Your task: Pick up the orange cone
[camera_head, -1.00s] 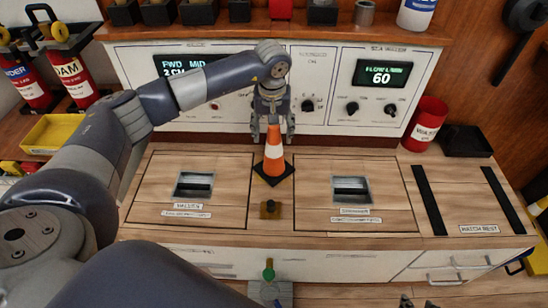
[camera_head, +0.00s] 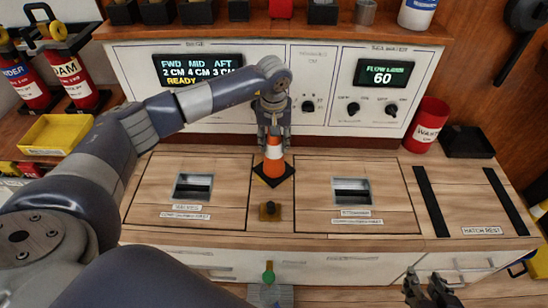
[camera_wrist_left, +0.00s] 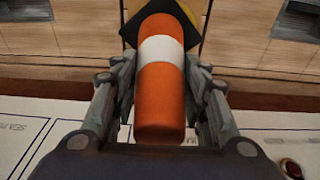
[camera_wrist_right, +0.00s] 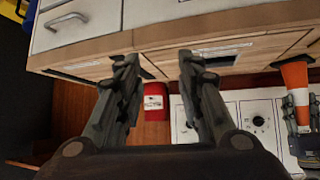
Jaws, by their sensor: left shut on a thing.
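The orange cone (camera_head: 273,155) has a white band and a square black base. It stands upright on the wooden counter, between two hatch panels. My left gripper (camera_head: 273,138) comes down over it from above and is shut on its upper part. In the left wrist view the cone (camera_wrist_left: 162,60) sits between both fingers (camera_wrist_left: 160,85). The base appears to rest on the counter. My right gripper (camera_head: 430,288) is open and empty at the lower right. Its fingers are apart in the right wrist view (camera_wrist_right: 158,65), where the cone (camera_wrist_right: 296,80) also shows at the right edge.
The panels have recessed handles (camera_head: 193,186) (camera_head: 352,190). A small knob block (camera_head: 269,211) stands just in front of the cone. A white control panel with displays (camera_head: 383,74) rises behind. A red waste can (camera_head: 426,124) and black tray (camera_head: 466,142) are at the right.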

